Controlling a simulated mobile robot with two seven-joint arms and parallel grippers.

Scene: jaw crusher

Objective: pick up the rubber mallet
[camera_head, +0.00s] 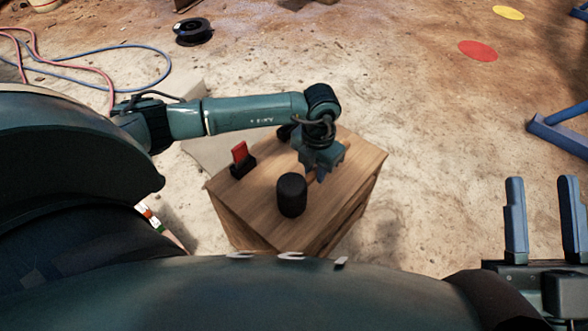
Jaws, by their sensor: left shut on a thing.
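A wooden cabinet (262,212) stands in the middle of the view. My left gripper (322,172) is low over the back right part of its top, pointing down. My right gripper (543,184) is at the lower right, open and empty, away from the cabinet.
A black spool (193,32), cables (98,65) and a blue metal frame (560,130) are on the floor around.

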